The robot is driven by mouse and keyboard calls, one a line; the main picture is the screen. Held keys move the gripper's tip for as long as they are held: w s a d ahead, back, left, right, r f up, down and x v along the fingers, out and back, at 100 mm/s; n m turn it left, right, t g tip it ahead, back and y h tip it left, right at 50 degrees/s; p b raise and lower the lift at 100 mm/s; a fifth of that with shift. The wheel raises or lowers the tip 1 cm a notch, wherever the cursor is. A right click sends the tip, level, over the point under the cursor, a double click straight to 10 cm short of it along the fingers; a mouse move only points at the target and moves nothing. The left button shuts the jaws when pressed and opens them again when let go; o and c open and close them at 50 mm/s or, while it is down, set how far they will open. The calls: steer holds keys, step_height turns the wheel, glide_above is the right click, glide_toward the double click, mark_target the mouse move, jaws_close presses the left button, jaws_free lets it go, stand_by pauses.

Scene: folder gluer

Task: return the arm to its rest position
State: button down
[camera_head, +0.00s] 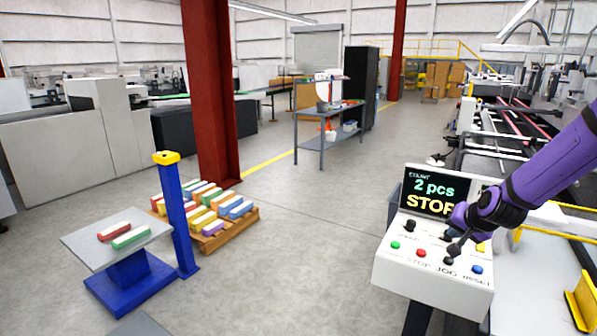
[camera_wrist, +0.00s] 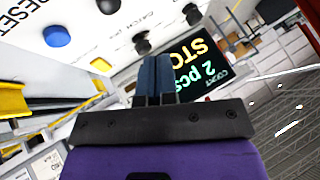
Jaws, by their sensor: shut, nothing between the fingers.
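My purple arm reaches in from the right in the head view. My gripper (camera_head: 455,247) is just over the control panel (camera_head: 388,272), near its black jog button (camera_head: 449,262). I cannot tell whether the fingertips touch the panel. In the wrist view my gripper (camera_wrist: 153,62) has its two dark fingers together with nothing between them. The panel's screen (camera_head: 421,204) reads "2 pcs" and "STOP". Green (camera_head: 396,245), red (camera_head: 421,253) and blue (camera_head: 477,269) buttons show, with black knobs above; a yellow one is partly hidden by my arm.
The folder gluer line (camera_head: 505,140) with yellow rails runs behind my arm. At left, a blue stand (camera_head: 130,280) carries red and green cartons beside a blue post (camera_head: 175,215). A pallet (camera_head: 230,238) of coloured cartons stands by a red column (camera_head: 210,90). The middle floor is clear.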

steer(key=s+a+r+n+g, duration=0.2)
steer(key=s+a+r+n, duration=0.1)
steer(key=s+a+r, duration=0.4)
steer(key=s+a+r+n, duration=0.1)
steer(key=s+a+r, duration=0.1)
steer(key=s+r, duration=0.3)
steer(key=s+a+r+n, duration=0.2)
steer(key=s+r, duration=0.3)
steer(key=s, duration=0.7)
steer(key=s+a+r+n+g, duration=0.1)
steer(key=s+a+r, duration=0.2)
steer(key=s+r, duration=0.2)
steer(key=s, duration=0.3)
steer(key=shift+s+r, duration=0.15)
steer(key=shift+s, duration=0.25)
